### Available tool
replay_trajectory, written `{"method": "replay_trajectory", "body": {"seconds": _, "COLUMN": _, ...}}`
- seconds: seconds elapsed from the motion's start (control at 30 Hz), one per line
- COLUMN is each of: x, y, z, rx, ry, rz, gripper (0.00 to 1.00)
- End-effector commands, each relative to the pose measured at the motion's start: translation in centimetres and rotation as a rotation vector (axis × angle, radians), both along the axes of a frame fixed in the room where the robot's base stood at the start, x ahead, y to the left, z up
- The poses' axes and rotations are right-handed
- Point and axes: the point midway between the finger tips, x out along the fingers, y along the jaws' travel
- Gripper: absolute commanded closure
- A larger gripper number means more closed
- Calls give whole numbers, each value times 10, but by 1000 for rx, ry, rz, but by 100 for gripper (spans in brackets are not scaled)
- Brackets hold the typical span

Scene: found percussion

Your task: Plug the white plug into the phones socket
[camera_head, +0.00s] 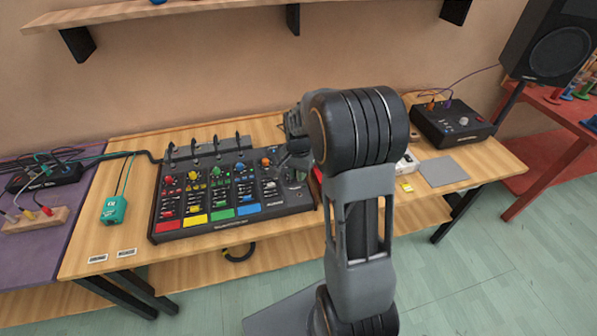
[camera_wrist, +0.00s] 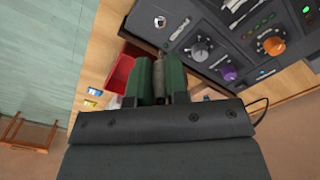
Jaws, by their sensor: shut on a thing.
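My gripper (camera_wrist: 160,76) points toward the mixer's edge, its green fingers shut on a slim plug-like thing. The black mixer (camera_head: 232,217) lies on the wooden bench. A round silver-rimmed socket (camera_wrist: 160,21) shows near its corner in the wrist view, ahead of the fingers and apart from them. I cannot read a phones label there. In the head view my arm hides most of my gripper, near the mixer's right side.
A red tray (camera_wrist: 121,73) lies beside the mixer. Knobs and several standing black cable plugs crowd the mixer. A white block (camera_head: 406,163), grey pad (camera_head: 443,171) and black box (camera_head: 452,127) stand right. A teal box (camera_head: 114,210) lies left. The bench's front strip is mostly clear.

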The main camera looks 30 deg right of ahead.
Motion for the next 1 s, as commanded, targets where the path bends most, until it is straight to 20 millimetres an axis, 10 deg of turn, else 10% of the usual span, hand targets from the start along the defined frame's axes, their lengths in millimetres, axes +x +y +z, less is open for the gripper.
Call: {"method": "replay_trajectory", "body": {"seconds": 1.0, "x": 0, "y": 0, "z": -53, "rx": 0, "ry": 0, "rz": 0, "gripper": 100}}
